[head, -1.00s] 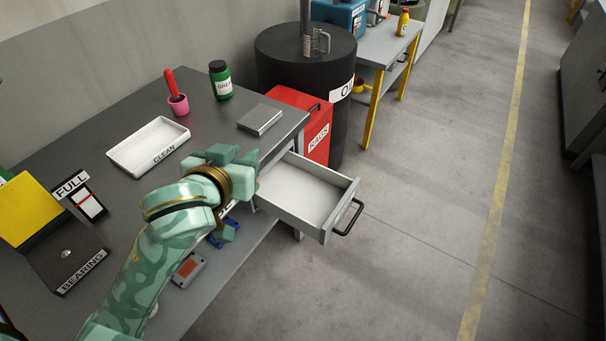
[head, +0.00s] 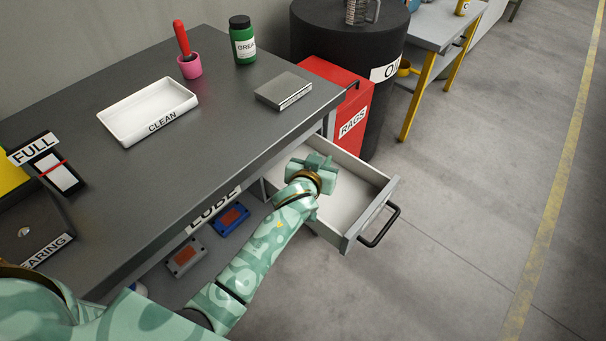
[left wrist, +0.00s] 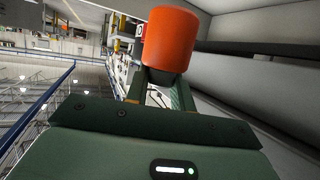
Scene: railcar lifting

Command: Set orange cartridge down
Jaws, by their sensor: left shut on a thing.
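The orange cartridge (left wrist: 170,40) is a short, smooth orange cylinder in the left wrist view, held between the fingers of my left gripper (left wrist: 163,82). In the head view my left gripper (head: 320,172) is over the pulled-out drawer (head: 378,214); the cartridge is hidden there behind my gripper and wrist. The drawer has grey walls, a white floor and a dark handle. I cannot tell whether the cartridge touches the drawer floor. My right gripper is not in view.
A grey workbench (head: 210,145) carries a white CLEAN tray (head: 112,122), a grey metal block (head: 283,88), a pink cup (head: 190,67) and a green jar (head: 243,45). A red RAGS bin (head: 335,95) stands behind the drawer. A shelf below holds a blue-and-orange box (head: 232,218).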

